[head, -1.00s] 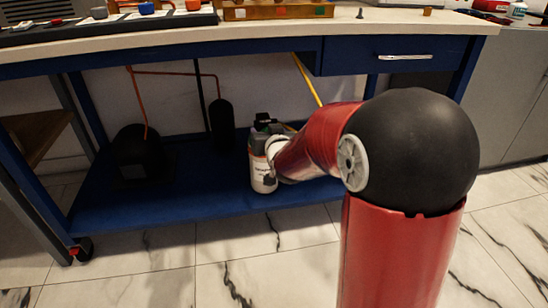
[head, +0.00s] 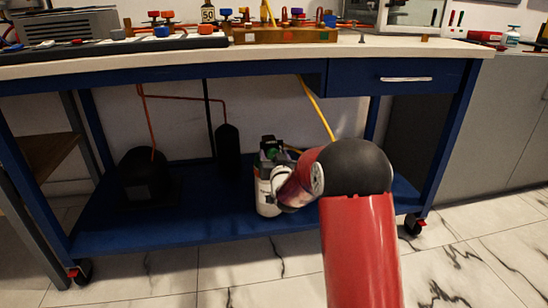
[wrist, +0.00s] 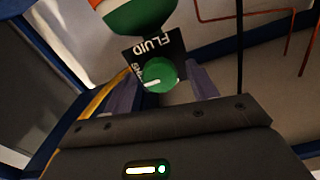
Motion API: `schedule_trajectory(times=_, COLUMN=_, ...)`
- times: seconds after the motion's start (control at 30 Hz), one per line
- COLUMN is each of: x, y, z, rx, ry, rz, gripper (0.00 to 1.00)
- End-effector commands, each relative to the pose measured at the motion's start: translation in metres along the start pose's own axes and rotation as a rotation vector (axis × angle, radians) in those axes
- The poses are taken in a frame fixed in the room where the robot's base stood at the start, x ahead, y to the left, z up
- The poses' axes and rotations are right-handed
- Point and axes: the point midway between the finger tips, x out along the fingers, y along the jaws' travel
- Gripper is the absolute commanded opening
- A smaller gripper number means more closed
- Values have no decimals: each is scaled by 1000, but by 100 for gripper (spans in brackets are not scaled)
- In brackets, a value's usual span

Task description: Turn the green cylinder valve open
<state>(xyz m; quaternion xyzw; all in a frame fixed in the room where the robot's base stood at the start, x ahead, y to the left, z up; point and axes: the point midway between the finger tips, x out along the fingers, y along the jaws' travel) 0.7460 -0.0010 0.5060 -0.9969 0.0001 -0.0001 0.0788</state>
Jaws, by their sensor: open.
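The green valve knob (wrist: 160,73) is round, with a white mark on its face, in the middle of the wrist view. Behind it is a dark plate (wrist: 165,43) lettered FLUID. Above them in the picture is part of the cylinder (wrist: 138,18), with green, orange and white bands. My gripper (wrist: 161,80) is open, with one finger on each side of the knob; I cannot tell whether either finger touches it.
The blue workbench (head: 220,73) has a low blue shelf (head: 190,234). A black tank (head: 143,175) and a slim dark cylinder (head: 229,150) stand to the left. A yellow hose (head: 317,107) runs down near my arm. Marble floor lies clear in front.

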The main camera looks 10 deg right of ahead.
Motion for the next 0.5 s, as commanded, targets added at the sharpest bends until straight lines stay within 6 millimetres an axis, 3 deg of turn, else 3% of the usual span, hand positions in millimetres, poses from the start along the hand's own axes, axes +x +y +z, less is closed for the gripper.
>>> schedule_trajectory(times=0.27, x=2, y=0, z=0, rx=0, ry=-1, rz=0, gripper=56)
schedule_trajectory(times=0.5, x=1, y=0, z=0, rx=-1, ry=-1, rz=0, gripper=25)
